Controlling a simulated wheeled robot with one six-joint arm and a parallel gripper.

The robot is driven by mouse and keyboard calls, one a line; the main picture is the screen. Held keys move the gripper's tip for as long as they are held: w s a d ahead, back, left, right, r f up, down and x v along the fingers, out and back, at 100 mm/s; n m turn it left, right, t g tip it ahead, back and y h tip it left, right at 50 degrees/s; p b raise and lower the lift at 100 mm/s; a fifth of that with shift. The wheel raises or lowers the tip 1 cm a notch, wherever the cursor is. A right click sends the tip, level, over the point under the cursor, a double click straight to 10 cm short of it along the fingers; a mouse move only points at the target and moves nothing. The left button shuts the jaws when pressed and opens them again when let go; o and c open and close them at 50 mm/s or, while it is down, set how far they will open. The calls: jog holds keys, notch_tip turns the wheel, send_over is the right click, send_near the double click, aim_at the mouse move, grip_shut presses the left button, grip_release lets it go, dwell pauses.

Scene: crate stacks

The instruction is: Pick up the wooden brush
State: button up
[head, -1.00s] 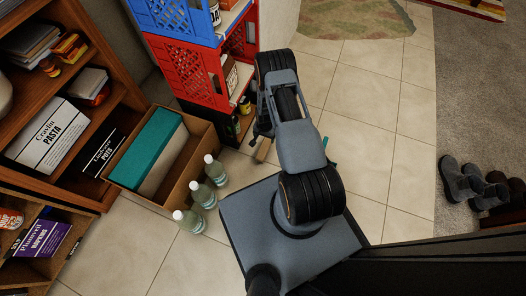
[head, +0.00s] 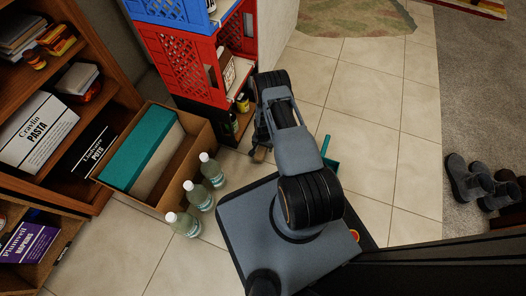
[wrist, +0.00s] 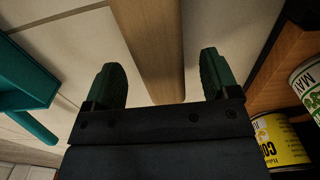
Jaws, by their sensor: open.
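The wooden brush shows in the wrist view as a long, light wooden piece (wrist: 151,45) running down from the top edge between my fingers. Only part of it is in that view, and no bristles show. In the head view a small bit of the wood (head: 259,155) shows at my gripper (head: 260,142), low by the crate stack; the arm hides the rest. In the wrist view my gripper (wrist: 162,78) is open, with one dark green finger on each side of the wood. A gap shows on both sides; I cannot tell the height between them.
A teal dustpan (head: 331,163) lies right of my arm; a teal object (wrist: 25,75) shows left in the wrist view. Red and blue crates (head: 188,70) stand behind, with cans (wrist: 279,141) close on the right. Bottles (head: 199,196) and a cardboard box (head: 196,150) stand left. Tiles are clear at right.

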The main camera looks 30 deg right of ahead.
notch_tip(320, 180, down, 2)
jog(key=shift+f+b, duration=0.15)
jog(key=shift+b, duration=0.2)
jog(key=shift+c, duration=0.3)
jog(key=c, duration=1)
jog(key=shift+r, duration=0.2)
